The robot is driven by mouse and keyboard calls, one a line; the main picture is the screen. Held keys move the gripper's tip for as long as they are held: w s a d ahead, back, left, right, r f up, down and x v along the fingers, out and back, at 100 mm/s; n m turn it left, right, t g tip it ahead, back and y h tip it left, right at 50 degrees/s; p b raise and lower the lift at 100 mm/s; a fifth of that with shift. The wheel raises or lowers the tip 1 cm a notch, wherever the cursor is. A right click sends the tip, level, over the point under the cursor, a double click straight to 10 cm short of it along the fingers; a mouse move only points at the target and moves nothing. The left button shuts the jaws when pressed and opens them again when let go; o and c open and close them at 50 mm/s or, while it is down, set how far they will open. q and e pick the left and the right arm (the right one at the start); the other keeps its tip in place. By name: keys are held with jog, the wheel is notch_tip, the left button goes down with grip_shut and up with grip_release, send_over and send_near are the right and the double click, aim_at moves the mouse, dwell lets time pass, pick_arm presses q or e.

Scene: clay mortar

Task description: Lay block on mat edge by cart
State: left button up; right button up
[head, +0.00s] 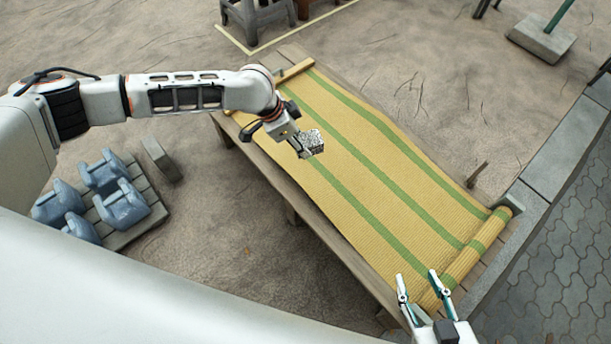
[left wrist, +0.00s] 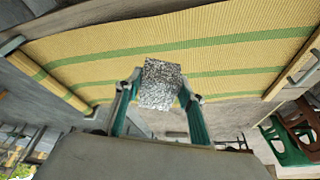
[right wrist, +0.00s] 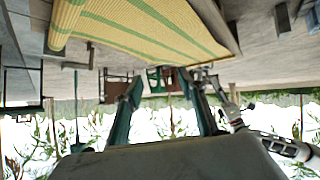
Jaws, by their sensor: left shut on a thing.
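The block (head: 313,141) is a speckled grey piece. My left gripper (head: 303,146) is shut on it, and in the left wrist view the block (left wrist: 161,85) sits between both fingertips. In the head view it appears over the mat's left part; its height above the mat is hard to tell. The mat (head: 385,165) is yellow with green stripes and lies on a low wooden platform, rolled up at its near right end. My right gripper (head: 417,276) is open and empty near that roll. No cart is clearly recognisable.
Blue containers (head: 122,206) stand on a slatted base at left, with a grey slab (head: 161,159) beside it. Stools (head: 258,18) stand at the back. A stone kerb (head: 560,157) runs along the right. The mat's middle is clear.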

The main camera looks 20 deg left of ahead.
pick_arm(q)
notch_tip(320, 180, down, 15)
jog(key=b, duration=0.5)
jog(key=shift+s+r, duration=0.15)
jog(key=shift+r, duration=0.05)
notch_tip(320, 180, down, 5)
jog(key=shift+r+b, duration=0.15)
jog(key=shift+b, duration=0.8)
jog(key=shift+r, duration=0.25)
grip_shut()
jog(key=shift+f, duration=0.1)
jog(key=o, duration=1.5)
grip_release()
jog(key=shift+f, duration=0.1)
jog(key=shift+c, duration=0.2)
pick_arm(e)
jog(key=w+a+r+m+t+y, duration=0.1)
jog(key=a+r+m+y, duration=0.1)
jog(key=a, duration=0.5)
jog(key=shift+w+r+m, duration=0.25)
jog(key=shift+r+m, duration=0.2)
jog(key=shift+m, duration=0.15)
